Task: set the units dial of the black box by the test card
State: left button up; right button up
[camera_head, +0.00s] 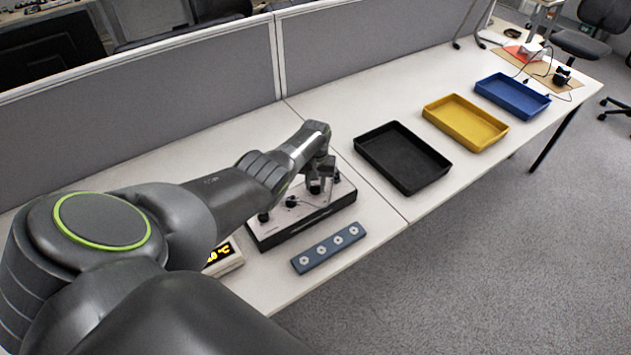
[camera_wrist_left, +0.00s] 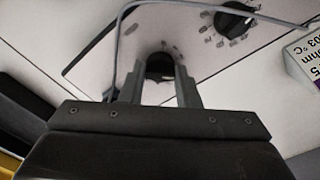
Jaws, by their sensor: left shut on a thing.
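The black box (camera_head: 305,222) with a pale top panel stands on the desk. My left gripper (camera_head: 318,184) is at the right end of its panel. In the left wrist view my left gripper (camera_wrist_left: 158,88) is shut on a black dial (camera_wrist_left: 159,66) with marks around it. I cannot read its setting or name. Another black dial (camera_wrist_left: 233,20) with numbers around it shows up and to the right. A card with printing (camera_wrist_left: 305,58), including "Ohm" and "°C", is cut off at the right edge; it is probably the test card. My right gripper is not in view.
A blue-grey bar (camera_head: 328,248) with several white round fittings lies in front of the box. A display with yellow digits (camera_head: 225,260) is partly behind my arm. Black (camera_head: 402,158), yellow (camera_head: 466,122) and blue (camera_head: 512,95) trays stand to the right. A partition (camera_head: 180,95) runs behind.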

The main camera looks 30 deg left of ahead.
pick_arm(q)
jog(key=n, duration=0.5)
jog(key=shift+r, duration=0.1)
dwell(0.4)
jog(key=o, duration=1)
jog(key=shift+p, duration=0.35)
